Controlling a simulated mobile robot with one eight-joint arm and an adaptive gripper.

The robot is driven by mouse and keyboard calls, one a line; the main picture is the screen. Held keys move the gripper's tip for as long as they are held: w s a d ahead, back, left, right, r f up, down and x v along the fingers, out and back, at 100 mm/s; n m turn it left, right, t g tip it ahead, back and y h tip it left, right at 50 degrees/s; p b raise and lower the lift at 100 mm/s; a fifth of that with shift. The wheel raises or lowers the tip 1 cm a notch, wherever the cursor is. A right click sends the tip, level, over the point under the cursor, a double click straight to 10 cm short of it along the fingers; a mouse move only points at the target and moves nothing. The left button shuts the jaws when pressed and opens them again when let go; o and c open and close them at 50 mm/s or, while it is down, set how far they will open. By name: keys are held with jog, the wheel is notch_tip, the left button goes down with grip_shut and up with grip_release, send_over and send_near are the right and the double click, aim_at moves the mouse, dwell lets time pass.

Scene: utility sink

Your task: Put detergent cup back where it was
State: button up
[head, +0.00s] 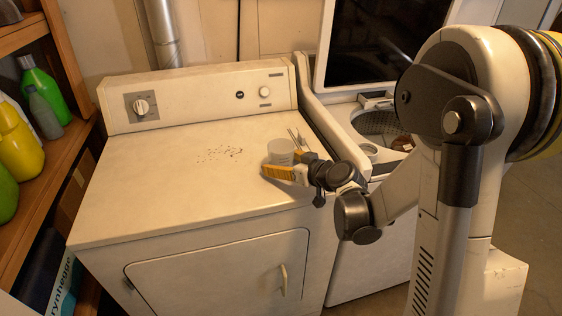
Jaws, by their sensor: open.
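The detergent cup (281,149), a small pale, slightly see-through cup, stands upright on the top of the white dryer (180,190), near its right side. My gripper (279,154) is low over the dryer top, reaching in from the right. Its jaws are open, with one orange-yellow finger in front of the cup and the other behind it. The cup is between the fingers. I cannot tell whether either finger touches it. The cup's lower part is partly hidden by the near finger.
Dark specks (222,153) lie on the dryer top, left of the cup. An open top-loading washer (350,125) stands to the right, with a small round pale item (369,150) at its near edge. A wooden shelf (75,140) holds green and yellow bottles. The dryer's left top is clear.

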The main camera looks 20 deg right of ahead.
jog(key=p+v, duration=0.3)
jog(key=v, duration=0.8)
jog(key=s+a+g, duration=0.1)
jog(key=s+a+r+g, duration=0.1)
jog(key=s+a, duration=0.1)
jog(key=shift+a+r, duration=0.15)
jog(key=shift+r, duration=0.1)
jog(key=s+r+m+g+h, duration=0.3)
jog(key=s+m+h, duration=0.1)
jog(key=s, duration=1.2)
jog(key=shift+s+a+r+g+h, duration=0.2)
jog(key=shift+s+a+g+h, duration=0.1)
jog(key=shift+s+h, duration=0.1)
jog(key=shift+w, duration=0.1)
